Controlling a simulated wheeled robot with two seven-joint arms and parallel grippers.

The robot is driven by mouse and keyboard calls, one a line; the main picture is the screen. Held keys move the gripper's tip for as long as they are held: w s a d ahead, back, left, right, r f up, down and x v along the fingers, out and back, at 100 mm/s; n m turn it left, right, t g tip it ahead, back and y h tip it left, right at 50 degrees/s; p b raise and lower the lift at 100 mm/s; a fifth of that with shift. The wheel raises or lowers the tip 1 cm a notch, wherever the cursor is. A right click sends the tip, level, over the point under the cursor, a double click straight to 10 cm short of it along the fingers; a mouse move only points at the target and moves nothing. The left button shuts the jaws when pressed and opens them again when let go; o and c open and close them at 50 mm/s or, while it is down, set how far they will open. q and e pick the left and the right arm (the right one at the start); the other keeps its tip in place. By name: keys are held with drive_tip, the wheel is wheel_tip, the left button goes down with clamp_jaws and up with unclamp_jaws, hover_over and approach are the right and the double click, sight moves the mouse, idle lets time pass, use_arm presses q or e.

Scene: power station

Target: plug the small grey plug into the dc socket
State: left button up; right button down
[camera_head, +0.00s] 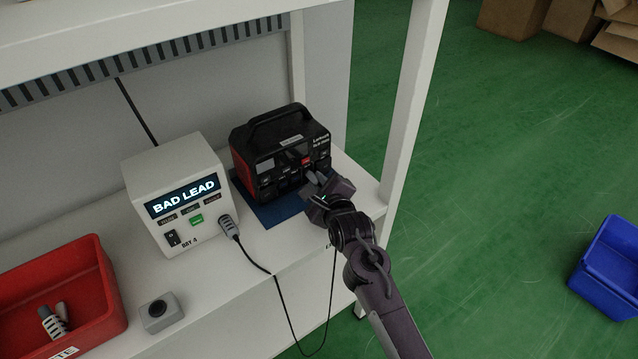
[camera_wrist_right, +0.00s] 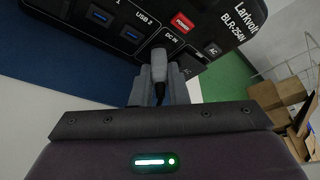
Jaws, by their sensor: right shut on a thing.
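The small grey plug (camera_wrist_right: 159,66) is between the fingers of my right gripper (camera_wrist_right: 160,88), its dark cable trailing back towards the wrist. Its tip is at the lower front of the black power station (camera_head: 281,150), just under the "DC IN" label (camera_wrist_right: 173,41). The plug and fingers hide the dc socket; I cannot tell whether the tip is in it or just in front. My left gripper is not in view.
A white tester (camera_head: 178,192) reading "BAD LEAD" stands left, with a grey striped plug (camera_head: 229,226) at its front. Its cable hangs in a loop over the bench edge. A small grey box (camera_head: 161,311) and red bin (camera_head: 100,262) are at lower left. A blue mat (camera_head: 262,211) lies under the station.

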drive_tip(key=shift+w+a+r, duration=0.15)
drive_tip(key=c, duration=1.3)
unclamp_jaws()
drive_tip(key=shift+w, duration=0.1)
drive_tip(key=shift+c, duration=0.2)
drive_tip(key=shift+r, duration=0.1)
drive_tip(key=shift+s+d+r, duration=0.15)
drive_tip(key=shift+s+d, duration=0.05)
drive_tip(key=shift+s, duration=0.3)
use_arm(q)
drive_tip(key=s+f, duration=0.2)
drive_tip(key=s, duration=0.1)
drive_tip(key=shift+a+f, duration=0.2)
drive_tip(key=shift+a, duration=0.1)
use_arm(e)
drive_tip(key=v, duration=0.6)
drive_tip(key=shift+s, duration=0.4)
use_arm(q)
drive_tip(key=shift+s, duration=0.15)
use_arm(e)
drive_tip(key=shift+f, duration=0.25)
